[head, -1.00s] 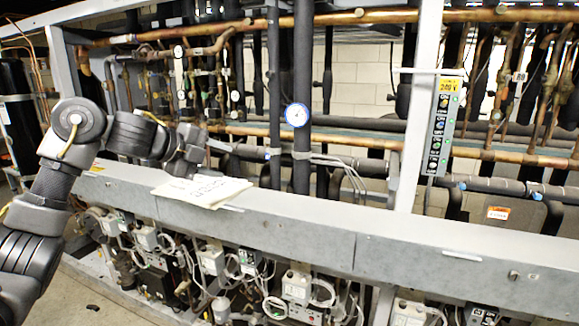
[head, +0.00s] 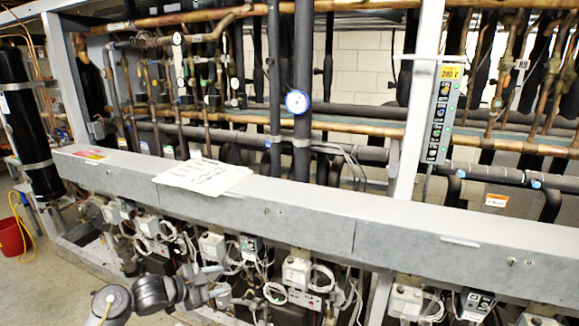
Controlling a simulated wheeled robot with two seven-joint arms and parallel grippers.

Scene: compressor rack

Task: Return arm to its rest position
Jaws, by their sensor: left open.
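My left arm shows low in the head view, at the bottom left, bent with its forearm pointing right. My left gripper (head: 222,293) is at its right end, in front of the lower part of the rack and below the grey beam (head: 290,215). The gripper is open; its fingers are small and hard to pick out against the wiring behind them, and I see nothing held in it. My right gripper is not in view.
A white paper stack (head: 203,175) lies on the beam. Below it are several valve boxes (head: 297,272) with cables. Pipes, a round gauge (head: 297,102) and a grey controller panel (head: 441,118) are behind. A red bucket (head: 12,237) stands on open floor at left.

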